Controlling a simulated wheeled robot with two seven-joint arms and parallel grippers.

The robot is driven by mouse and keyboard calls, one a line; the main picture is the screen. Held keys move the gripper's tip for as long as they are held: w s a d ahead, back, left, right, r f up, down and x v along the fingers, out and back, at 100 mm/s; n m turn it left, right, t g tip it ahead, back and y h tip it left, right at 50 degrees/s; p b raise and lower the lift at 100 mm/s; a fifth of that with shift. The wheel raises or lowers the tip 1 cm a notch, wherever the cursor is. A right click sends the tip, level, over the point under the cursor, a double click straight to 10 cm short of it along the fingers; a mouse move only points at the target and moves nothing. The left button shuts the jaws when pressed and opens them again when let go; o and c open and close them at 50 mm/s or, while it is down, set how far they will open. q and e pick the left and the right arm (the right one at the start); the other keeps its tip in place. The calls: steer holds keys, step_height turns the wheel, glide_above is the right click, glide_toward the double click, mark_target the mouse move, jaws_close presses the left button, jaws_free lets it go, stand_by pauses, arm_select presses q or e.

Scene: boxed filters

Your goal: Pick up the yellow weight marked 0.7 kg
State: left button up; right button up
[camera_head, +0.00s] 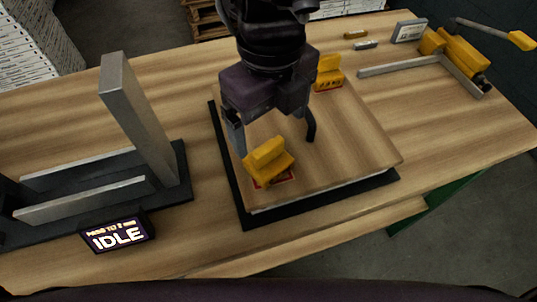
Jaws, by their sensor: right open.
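A yellow weight (268,166) with a raised grip block and a red-edged label stands near the front edge of a wooden board (350,150). A second yellow weight (329,74) with a red label stands at the board's back edge. I cannot read the mass on either label. My right gripper (277,146) points down over the board, open, with its fingers wide apart. One finger is close to the left side of the front weight, the other is apart from it at the right. I cannot tell whether any finger touches. My left gripper is not in view.
The board lies over a black base (240,205). At left stands a dark fixture with a tall grey post (135,115) and a display (118,234) reading IDLE. A yellow clamp with metal rails (455,60) is at the back right.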

mark_target(268, 145)
steer(key=shift+s+f, duration=0.25)
steer(key=shift+f, duration=0.55)
steer(key=f, duration=0.7)
steer(key=shift+w+a+p, duration=0.15)
steer(key=shift+w+p, duration=0.2)
steer(key=shift+c, duration=0.3)
steer(key=c, duration=1.4)
steer(key=shift+r, duration=0.1)
steer(key=shift+c, duration=1.4)
steer(key=shift+w, duration=0.1)
